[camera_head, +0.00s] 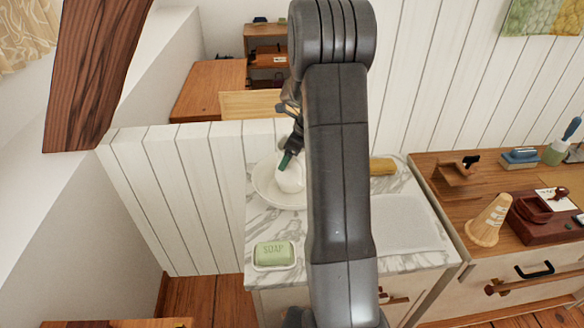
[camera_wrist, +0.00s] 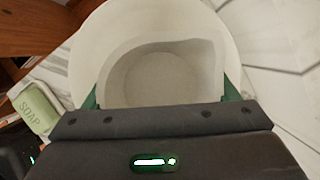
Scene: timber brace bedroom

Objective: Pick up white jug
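The white jug (camera_head: 291,179) sits in a round white basin (camera_head: 262,190) on the marble counter, partly hidden behind my arm in the head view. In the wrist view I look down into the open mouth of the jug (camera_wrist: 160,75), with the basin's rim (camera_wrist: 88,50) around it. My gripper (camera_head: 288,160) is over the jug. In the wrist view my gripper (camera_wrist: 162,96) has its green fingers wide apart, one on each side of the jug. The fingertips are hidden, and I cannot tell whether they touch the jug.
A green soap bar (camera_head: 274,254) in a dish is in front of the basin; the soap (camera_wrist: 37,108) also shows in the wrist view. A folded grey-white cloth (camera_head: 405,224) and a yellow roll (camera_head: 382,166) lie right of my arm. A white plank partition (camera_head: 190,190) stands on the left.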

